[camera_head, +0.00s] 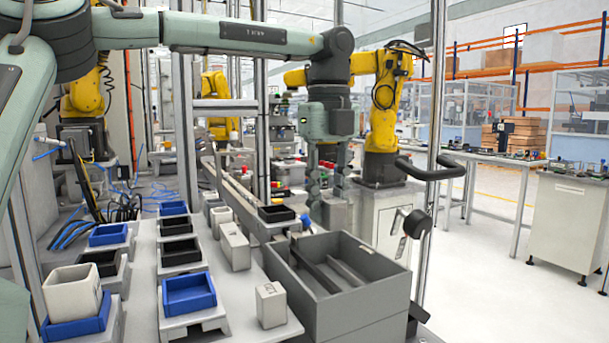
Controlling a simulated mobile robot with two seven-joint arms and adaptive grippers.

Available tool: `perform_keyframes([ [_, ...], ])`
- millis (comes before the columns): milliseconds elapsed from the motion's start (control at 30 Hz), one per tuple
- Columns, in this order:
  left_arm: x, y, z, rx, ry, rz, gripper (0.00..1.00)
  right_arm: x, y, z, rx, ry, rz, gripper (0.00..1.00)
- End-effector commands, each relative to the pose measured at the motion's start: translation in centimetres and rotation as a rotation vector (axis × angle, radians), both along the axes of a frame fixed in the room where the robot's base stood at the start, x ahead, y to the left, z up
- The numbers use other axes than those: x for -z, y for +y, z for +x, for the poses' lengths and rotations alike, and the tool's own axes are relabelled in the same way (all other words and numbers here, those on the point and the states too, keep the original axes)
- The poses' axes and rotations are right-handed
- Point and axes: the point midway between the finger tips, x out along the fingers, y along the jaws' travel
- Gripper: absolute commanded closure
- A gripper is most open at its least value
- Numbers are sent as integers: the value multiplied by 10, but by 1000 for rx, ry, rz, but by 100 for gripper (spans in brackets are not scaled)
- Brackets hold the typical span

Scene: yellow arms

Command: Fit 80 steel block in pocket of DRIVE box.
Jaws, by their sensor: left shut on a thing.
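My left gripper (314,192) hangs down beyond the far side of the large grey bin, under my pale green arm. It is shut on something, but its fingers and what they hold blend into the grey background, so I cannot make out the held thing. I cannot tell which box bears the name DRIVE. My right gripper is not in view.
The grey bin (383,301) has a divider inside and stands at the table's right. Blue trays (189,293) and black trays (179,251) sit on stands to the left. A black tray (277,213) is behind the bin. A yellow robot arm (382,125) stands farther back.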

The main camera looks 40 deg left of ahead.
Motion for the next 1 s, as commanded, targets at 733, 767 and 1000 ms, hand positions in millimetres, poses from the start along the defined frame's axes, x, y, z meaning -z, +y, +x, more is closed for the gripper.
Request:
perform_keyframes([
  [733, 57, -1, 2, 0, -3, 0, 100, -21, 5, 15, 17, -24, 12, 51],
  [767, 58, -1, 2, 0, -3, 0, 100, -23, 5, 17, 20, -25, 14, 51],
  [1000, 64, -1, 2, 1, -4, -2, 100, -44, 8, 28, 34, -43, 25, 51],
])
